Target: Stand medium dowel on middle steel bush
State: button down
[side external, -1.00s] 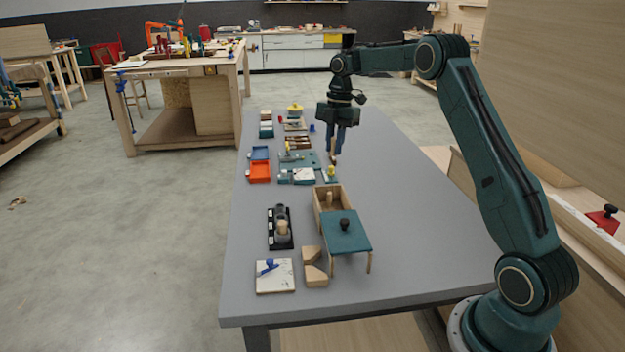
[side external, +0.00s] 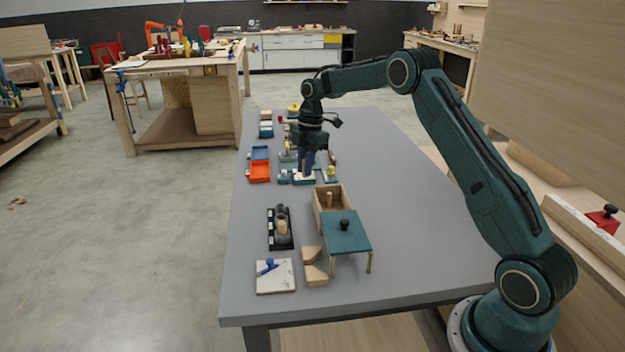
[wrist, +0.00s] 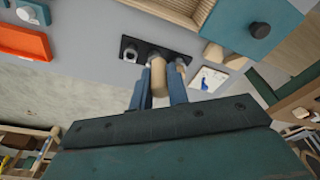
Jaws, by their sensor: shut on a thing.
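My gripper (wrist: 158,95) is shut on a pale wooden dowel (wrist: 158,75), which shows between the blue fingers in the wrist view. In the side view my gripper (side external: 305,165) is over the table's middle, beyond the open wooden box; the dowel is hard to make out there. The black bush holder (side external: 281,243) stands nearer on the table with grey steel bushes. A wooden dowel (side external: 282,226) stands at its near part. In the wrist view the holder (wrist: 143,43) lies beyond the held dowel, which partly covers the middle bush. The dowel is apart from the holder.
A wooden box (side external: 344,196) and a teal lid-like piece on legs with a black knob (side external: 347,239) stand right of the holder. A white tile (side external: 275,284) and wooden blocks (side external: 315,274) lie nearer.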

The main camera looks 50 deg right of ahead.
jog(key=w+a+f+m, duration=0.2)
jog(key=w+a+f, duration=0.1)
jog(key=a+f, duration=0.2)
jog(key=shift+w+a+f, duration=0.3)
jog(key=shift+w+a, duration=0.05)
jog(key=shift+a, duration=0.55)
jog(key=shift+f, duration=0.2)
jog(key=shift+f, duration=2.4)
jog(key=shift+f, duration=0.85)
jog(key=shift+r, duration=0.85)
dwell(0.6)
jog(key=shift+f, duration=0.5)
dwell(1.2)
